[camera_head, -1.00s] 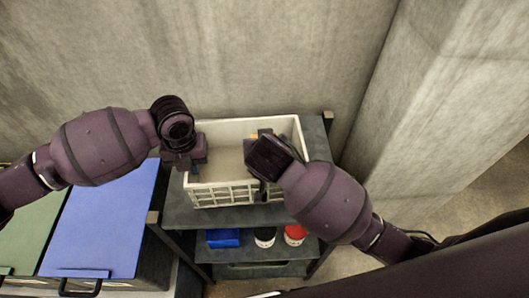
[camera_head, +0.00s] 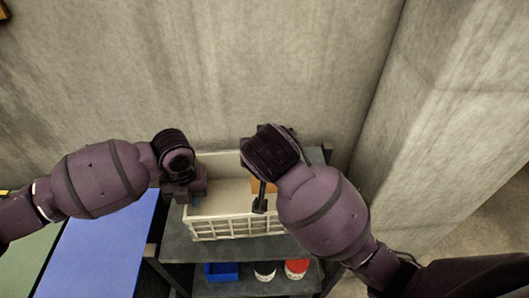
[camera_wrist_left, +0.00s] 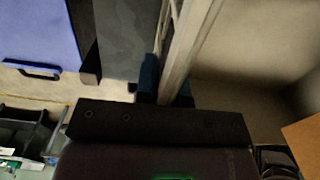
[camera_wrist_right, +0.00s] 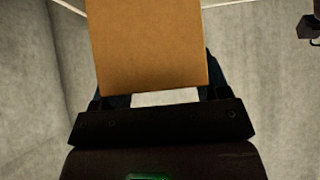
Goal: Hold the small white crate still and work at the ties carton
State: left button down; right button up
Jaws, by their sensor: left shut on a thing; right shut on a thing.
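The small white crate (camera_head: 235,226) stands upright on a grey shelf rack. My left gripper (camera_head: 193,198) is shut on the crate's left wall; that wall also runs between its fingers in the left wrist view (camera_wrist_left: 184,50). The ties carton, a plain brown box, shows as an orange-brown patch (camera_head: 265,187) over the crate's right half, mostly hidden behind my right gripper (camera_head: 262,198). In the right wrist view the carton (camera_wrist_right: 150,45) fills the space between the fingers, which are shut on it. Its corner shows in the left wrist view (camera_wrist_left: 305,137).
Below, a lower shelf holds a blue bin (camera_head: 221,272), a white tub (camera_head: 265,271) and a red-lidded tub (camera_head: 296,268). A blue-topped unit (camera_head: 98,245) stands left. Concrete walls (camera_head: 250,60) close off the back and right.

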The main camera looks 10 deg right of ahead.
pick_arm(q)
jog(key=c, duration=1.1)
grip_release()
jog(key=shift+c, duration=0.2)
jog(key=shift+r, duration=0.1)
notch_tip(320, 180, up, 12)
